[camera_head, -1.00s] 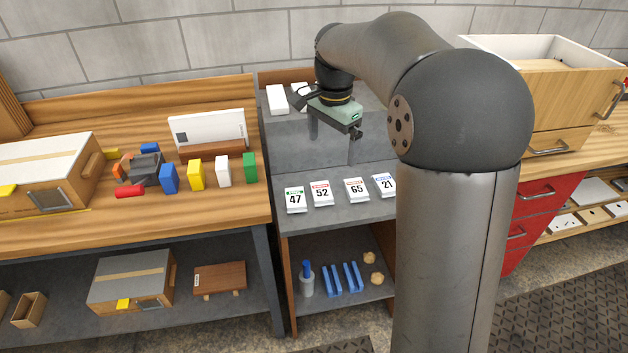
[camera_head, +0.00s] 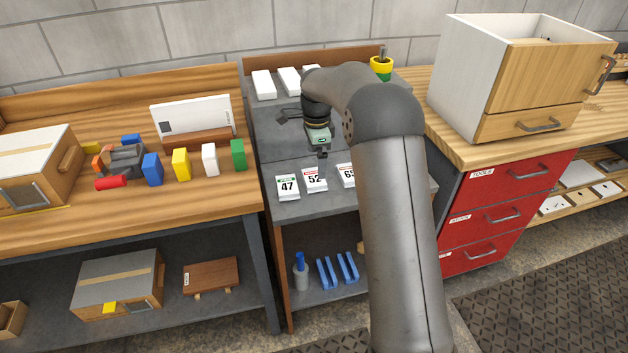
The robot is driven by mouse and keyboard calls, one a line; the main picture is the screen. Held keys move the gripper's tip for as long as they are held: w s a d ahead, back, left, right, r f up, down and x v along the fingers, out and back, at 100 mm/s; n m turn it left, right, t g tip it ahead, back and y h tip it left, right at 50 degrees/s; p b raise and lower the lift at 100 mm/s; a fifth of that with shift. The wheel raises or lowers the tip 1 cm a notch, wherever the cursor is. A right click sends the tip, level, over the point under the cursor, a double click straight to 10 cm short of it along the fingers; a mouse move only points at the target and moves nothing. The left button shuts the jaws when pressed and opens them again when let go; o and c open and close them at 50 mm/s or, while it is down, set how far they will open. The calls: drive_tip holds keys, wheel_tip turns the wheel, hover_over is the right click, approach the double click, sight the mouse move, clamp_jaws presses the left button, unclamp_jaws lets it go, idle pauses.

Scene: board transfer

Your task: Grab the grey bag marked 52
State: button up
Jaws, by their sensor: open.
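The bag marked 52 (camera_head: 315,181) looks white to pale grey, with a red strip above its number. It sits on the grey shelf unit (camera_head: 285,145), between the bag marked 47 (camera_head: 287,188) with a green strip and the bag marked 65 (camera_head: 346,175). My gripper (camera_head: 321,156) is open and empty, just behind and above the bag marked 52 in the picture, apart from it. Its fingers are small and partly hidden from this angle. My arm covers part of the bag marked 65 and whatever lies to its right.
White boxes (camera_head: 264,85) stand at the back of the shelf unit. Coloured blocks (camera_head: 181,164) stand on the wooden bench to the left. A wooden drawer box (camera_head: 533,75) and red drawers (camera_head: 493,216) are on the right. Blue items (camera_head: 323,272) lie on the lower shelf.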

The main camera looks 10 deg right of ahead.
sight(314, 177)
drive_tip(key=shift+w+a+f+p, duration=0.1)
drive_tip(key=shift+a+f+p, duration=0.05)
drive_tip(key=shift+f, duration=1.5)
drive_tip(key=shift+w+a+f+p, duration=0.1)
drive_tip(key=shift+a+f+p, duration=0.05)
drive_tip(key=shift+f, duration=1.45)
drive_tip(key=c, duration=1.2)
drive_tip(key=shift+o, duration=0.2)
drive_tip(key=shift+r, duration=0.1)
